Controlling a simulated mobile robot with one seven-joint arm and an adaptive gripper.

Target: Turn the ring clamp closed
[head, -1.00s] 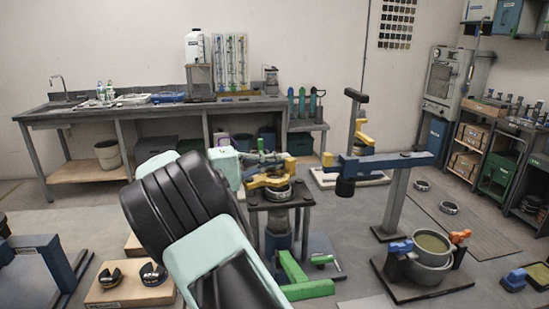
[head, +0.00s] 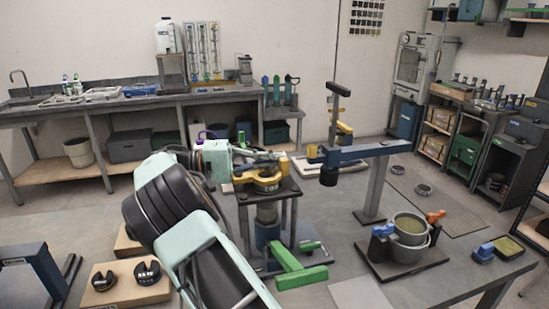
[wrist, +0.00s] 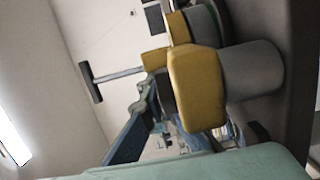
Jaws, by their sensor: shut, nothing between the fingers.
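The yellow ring clamp (head: 266,187) sits on top of a dark stand (head: 270,199) near the middle of the head view. My gripper (head: 272,156) is at the clamp, just above its back edge, with its fingers shut and nothing between them. The fingertips are small and partly blend with the clamp, so I cannot tell whether they touch it. In the wrist view, yellow blocks (wrist: 197,85) joined to a grey cylinder fill the middle, close to the camera.
A blue arm on a grey post (head: 368,152) stands just right of the clamp. A green block frame (head: 298,270) lies at the stand's foot. A pot with blue and orange clips (head: 408,238) stands front right. A long workbench (head: 150,112) lines the back wall.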

